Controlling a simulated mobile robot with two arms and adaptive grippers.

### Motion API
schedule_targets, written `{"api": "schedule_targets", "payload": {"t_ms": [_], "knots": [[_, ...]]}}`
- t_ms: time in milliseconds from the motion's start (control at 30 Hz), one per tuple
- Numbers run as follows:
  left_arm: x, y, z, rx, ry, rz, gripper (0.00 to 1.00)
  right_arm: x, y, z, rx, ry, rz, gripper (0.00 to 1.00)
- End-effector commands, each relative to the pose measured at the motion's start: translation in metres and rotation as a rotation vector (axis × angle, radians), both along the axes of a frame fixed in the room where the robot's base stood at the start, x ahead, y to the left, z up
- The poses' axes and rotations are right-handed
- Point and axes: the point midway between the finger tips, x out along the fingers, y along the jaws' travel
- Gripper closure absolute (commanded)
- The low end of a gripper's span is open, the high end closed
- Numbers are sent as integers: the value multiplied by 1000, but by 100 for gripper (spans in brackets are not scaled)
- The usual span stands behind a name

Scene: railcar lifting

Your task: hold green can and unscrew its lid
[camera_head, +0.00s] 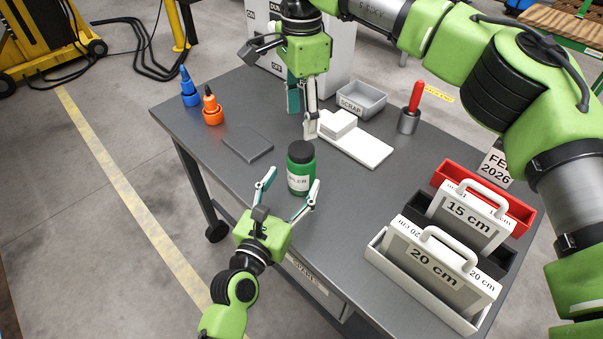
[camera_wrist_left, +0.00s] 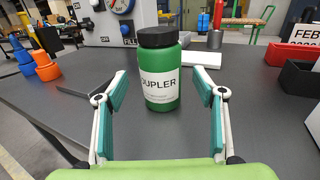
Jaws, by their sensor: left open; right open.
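The green can (camera_head: 300,174) stands upright on the grey table, with its black lid (camera_head: 301,151) on top. My right gripper (camera_head: 302,122) is open, pointing down above the table behind the can, and holds nothing.
A blue bottle (camera_head: 189,87) and an orange bottle (camera_head: 211,106) stand at the back left, near a dark flat plate (camera_head: 247,144). Red, black and white bins (camera_head: 378,263) hold gauges at the right.

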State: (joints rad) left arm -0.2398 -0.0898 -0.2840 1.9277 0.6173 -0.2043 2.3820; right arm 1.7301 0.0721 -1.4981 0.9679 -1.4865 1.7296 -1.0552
Motion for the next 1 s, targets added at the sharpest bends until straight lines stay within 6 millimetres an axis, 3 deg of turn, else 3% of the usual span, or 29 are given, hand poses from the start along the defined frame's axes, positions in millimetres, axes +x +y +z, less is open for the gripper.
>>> {"api": "schedule_targets", "payload": {"t_ms": [100, 300, 733, 1000], "knots": [[22, -9, 1, -2, -2, 0, 37, 0, 0, 0, 0, 0, 0, 46], [45, -18, 0, 0, 0, 0, 37, 0, 0, 0, 0, 0, 0, 46], [53, -21, 0, -1, 1, 0, 37, 0, 0, 0, 0, 0, 0, 46], [53, -21, 0, -1, 1, 0, 100, 0, 0, 0, 0, 0, 0, 46]]}}
